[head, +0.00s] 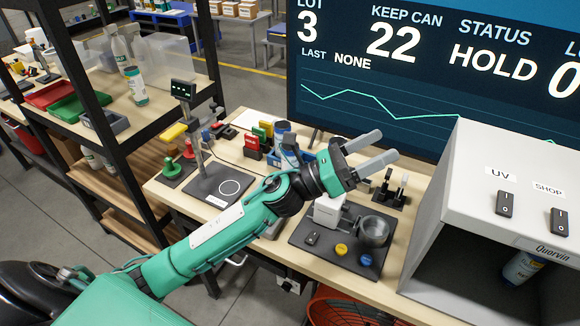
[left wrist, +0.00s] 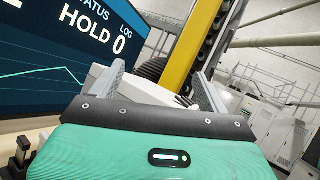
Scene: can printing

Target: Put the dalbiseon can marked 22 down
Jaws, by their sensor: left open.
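My left gripper (head: 389,145) is open and empty, raised above the bench in front of the big screen. Its two grey fingers stand apart in the left wrist view (left wrist: 150,82), with nothing held between them. A can (head: 522,268), blue and white, is partly visible inside the grey light booth (head: 470,180); the booth's front panel hides its upper part. I cannot read a number on this can. The screen (head: 400,70) reads KEEP CAN 22 and STATUS HOLD. My right gripper is not in view.
A shelf rack (head: 85,130) stands at left. The booth's UV and SHOP switches face the front.

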